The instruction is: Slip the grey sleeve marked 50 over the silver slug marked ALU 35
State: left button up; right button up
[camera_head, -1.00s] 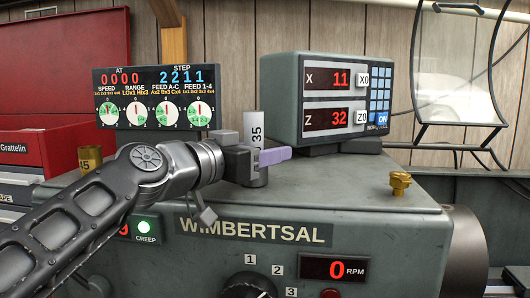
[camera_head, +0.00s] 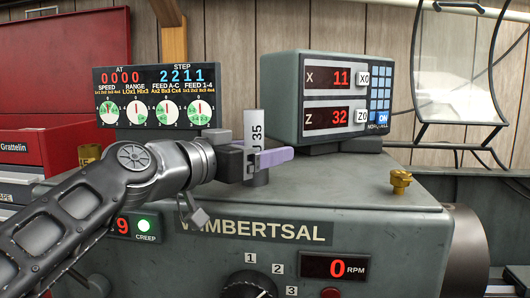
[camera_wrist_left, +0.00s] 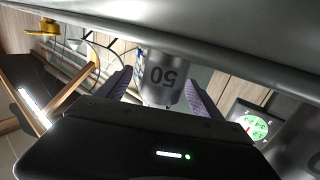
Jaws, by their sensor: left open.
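The silver slug (camera_head: 254,127) stands upright on the grey lathe top in the head view, with "U 35" readable on its side. The grey sleeve (camera_head: 258,178) shows around its lower part, partly hidden by my gripper. In the left wrist view the sleeve (camera_wrist_left: 161,74) shows its "50" upside down, and the slug's plainer end (camera_wrist_left: 160,98) projects from it. My left gripper (camera_head: 252,162) is open, with its purple fingers on either side of the cylinder; small gaps beside it show in the wrist view. My right gripper is not in view.
A brass fitting (camera_head: 400,182) stands on the lathe top (camera_head: 335,185) to the right. Another brass piece (camera_head: 89,153) is partly hidden behind my arm. A readout box (camera_head: 345,100) and a dial panel (camera_head: 150,95) stand behind.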

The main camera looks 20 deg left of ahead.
pick_arm(q)
jog(key=b+v, duration=0.1)
jog(key=v, duration=0.5)
jog(key=shift+s, duration=0.2)
dwell(0.5)
